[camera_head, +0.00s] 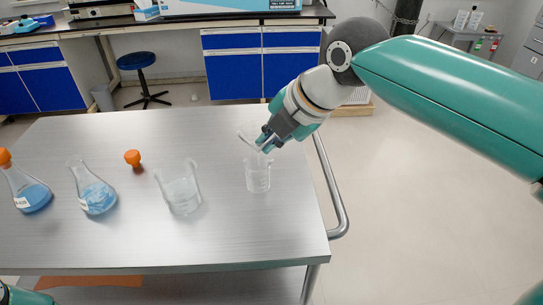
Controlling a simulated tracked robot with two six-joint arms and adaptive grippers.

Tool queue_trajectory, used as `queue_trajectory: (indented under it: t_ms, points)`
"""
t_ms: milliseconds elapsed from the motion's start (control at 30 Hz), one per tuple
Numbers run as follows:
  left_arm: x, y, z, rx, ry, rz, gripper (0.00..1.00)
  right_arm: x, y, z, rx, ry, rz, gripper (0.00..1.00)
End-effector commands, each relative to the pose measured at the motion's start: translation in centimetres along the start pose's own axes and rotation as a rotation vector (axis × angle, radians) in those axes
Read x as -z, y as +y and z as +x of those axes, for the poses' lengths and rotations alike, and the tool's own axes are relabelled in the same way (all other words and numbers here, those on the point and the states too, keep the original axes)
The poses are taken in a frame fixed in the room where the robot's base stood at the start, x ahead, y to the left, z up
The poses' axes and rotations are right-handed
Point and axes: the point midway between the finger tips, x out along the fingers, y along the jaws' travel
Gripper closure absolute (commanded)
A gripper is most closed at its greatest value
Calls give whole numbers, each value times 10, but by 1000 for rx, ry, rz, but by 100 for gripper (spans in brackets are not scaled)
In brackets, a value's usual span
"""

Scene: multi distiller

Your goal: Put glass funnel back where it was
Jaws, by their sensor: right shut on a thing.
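My right gripper (265,145) is shut on a clear glass piece, which looks like the glass funnel (246,137). Its pale rim shows to the left of the fingers, and the rest is hard to make out. The gripper is over a small clear beaker (258,177) near the table's right side. I cannot tell whether the funnel's stem is inside the beaker's mouth or above it. My left gripper is not in view; only a teal part of my left arm shows at the bottom left corner.
On the metal table (135,245) stand a larger clear beaker (183,194), a flask with blue liquid (97,194), and an orange-stoppered flask (33,194). A loose orange stopper (133,158) lies behind them. A rail (338,195) runs along the right edge. The table's front is clear.

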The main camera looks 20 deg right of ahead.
Motion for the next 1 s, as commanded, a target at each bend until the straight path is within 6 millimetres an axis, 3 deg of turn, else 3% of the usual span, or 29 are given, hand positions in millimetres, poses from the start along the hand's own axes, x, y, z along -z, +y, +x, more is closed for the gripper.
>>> queue_trajectory:
  t_ms: [200,1000]
  points:
    - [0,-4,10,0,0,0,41,2,-18,26,2,0,0,100]
    - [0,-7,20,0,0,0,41,3,-27,39,6,1,0,100]
